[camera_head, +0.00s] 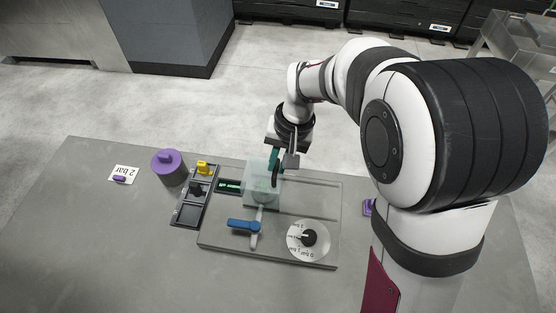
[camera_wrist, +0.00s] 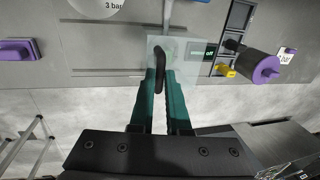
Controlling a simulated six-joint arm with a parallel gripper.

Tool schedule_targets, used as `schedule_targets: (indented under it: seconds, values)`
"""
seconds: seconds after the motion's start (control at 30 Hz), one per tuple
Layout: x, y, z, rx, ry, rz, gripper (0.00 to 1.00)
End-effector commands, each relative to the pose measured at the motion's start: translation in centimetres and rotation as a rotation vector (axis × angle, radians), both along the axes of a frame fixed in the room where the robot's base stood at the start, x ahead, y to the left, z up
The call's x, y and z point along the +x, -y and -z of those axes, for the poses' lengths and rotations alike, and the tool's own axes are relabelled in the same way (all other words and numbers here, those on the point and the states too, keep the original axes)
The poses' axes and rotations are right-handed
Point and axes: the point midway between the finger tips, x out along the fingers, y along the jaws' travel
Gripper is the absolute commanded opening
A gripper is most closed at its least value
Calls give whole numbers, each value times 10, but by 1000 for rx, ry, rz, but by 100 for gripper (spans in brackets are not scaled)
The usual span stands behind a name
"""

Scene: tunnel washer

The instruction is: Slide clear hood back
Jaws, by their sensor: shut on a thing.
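The clear hood (camera_head: 257,191) is a see-through box at the back of the grey panel (camera_head: 215,238), left of its middle. It has an upright black handle (camera_head: 275,180). The hood also shows in the wrist view (camera_wrist: 181,47), with its handle (camera_wrist: 159,66) between my fingertips. My gripper (camera_head: 274,167) has teal fingers and reaches down from behind the hood. In the wrist view my gripper (camera_wrist: 164,75) is shut on the handle. A small fixture under the hood is blurred by the clear walls.
A blue lever (camera_head: 240,224) and a round dial (camera_head: 308,238) are on the panel in front. A green-lit display (camera_head: 229,186) is left of the hood. A black tray (camera_head: 186,213), a purple-topped cylinder (camera_head: 168,165) and a card (camera_head: 123,174) are further left. Panel right of the hood is clear.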

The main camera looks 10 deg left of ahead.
Motion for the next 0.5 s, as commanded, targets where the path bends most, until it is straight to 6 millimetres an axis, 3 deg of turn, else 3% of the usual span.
schedule_targets:
  seconds: [0.5]
  values:
    - [1,7,-1,1,2,2,0]
